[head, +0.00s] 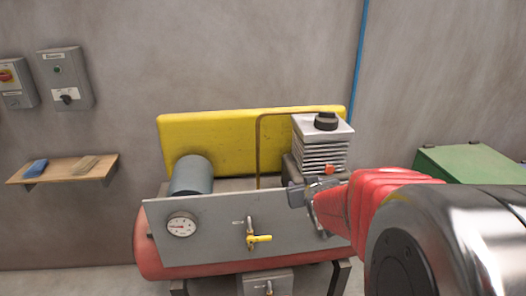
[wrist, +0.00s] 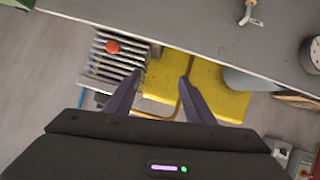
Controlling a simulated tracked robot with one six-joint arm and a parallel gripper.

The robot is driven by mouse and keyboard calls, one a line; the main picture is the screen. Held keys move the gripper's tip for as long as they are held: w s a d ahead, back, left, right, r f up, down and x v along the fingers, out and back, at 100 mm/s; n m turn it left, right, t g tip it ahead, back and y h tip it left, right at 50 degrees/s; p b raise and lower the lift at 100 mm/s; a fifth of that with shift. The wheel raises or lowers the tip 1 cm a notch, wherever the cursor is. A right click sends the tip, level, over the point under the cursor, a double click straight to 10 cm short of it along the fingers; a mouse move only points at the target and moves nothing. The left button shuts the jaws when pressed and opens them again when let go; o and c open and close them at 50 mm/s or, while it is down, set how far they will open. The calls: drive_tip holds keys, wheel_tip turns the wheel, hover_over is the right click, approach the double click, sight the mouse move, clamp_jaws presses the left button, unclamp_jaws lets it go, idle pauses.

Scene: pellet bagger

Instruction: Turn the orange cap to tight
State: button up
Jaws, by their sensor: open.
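The orange cap (head: 329,170) is small and round and sits low on the finned compressor block (head: 318,153) in the head view. The red end of my arm comes in from the right and partly hides the area below the cap. My gripper (head: 294,194) is just below and left of it. In the wrist view the cap (wrist: 113,47) lies against the grey fins, left of both fingers. My gripper (wrist: 163,77) is open and empty there, its fingers apart over the yellow panel. Neither finger appears to touch the cap. Any tightness mark is too small to read.
A grey front panel (head: 170,243) carries a pressure gauge (head: 181,226) and a yellow-handled valve (head: 258,239). A thin copper pipe (head: 258,150) rises left of the fins. A yellow guard (head: 220,135) stands behind, and a green box (head: 475,163) stands at right.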

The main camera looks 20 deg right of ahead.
drive_tip(key=w+d+f+t, duration=0.2)
drive_tip(key=d+f+t, duration=0.15)
drive_tip(key=d, duration=0.65)
drive_tip(key=m+t, duration=0.1)
drive_tip(key=t, duration=0.1)
approach(330, 171)
drive_tip(key=s, duration=0.3)
drive_tip(key=shift+a+f, duration=0.2)
drive_tip(key=shift+a, duration=0.25)
drive_tip(key=shift+w, duration=0.1)
drive_tip(key=x, duration=1.3)
drive_tip(key=shift+w+d+r, duration=0.1)
drive_tip(key=shift+w+d, duration=0.05)
drive_tip(key=shift+w, duration=0.1)
drive_tip(key=shift+c, duration=0.3)
drive_tip(key=c, duration=1)
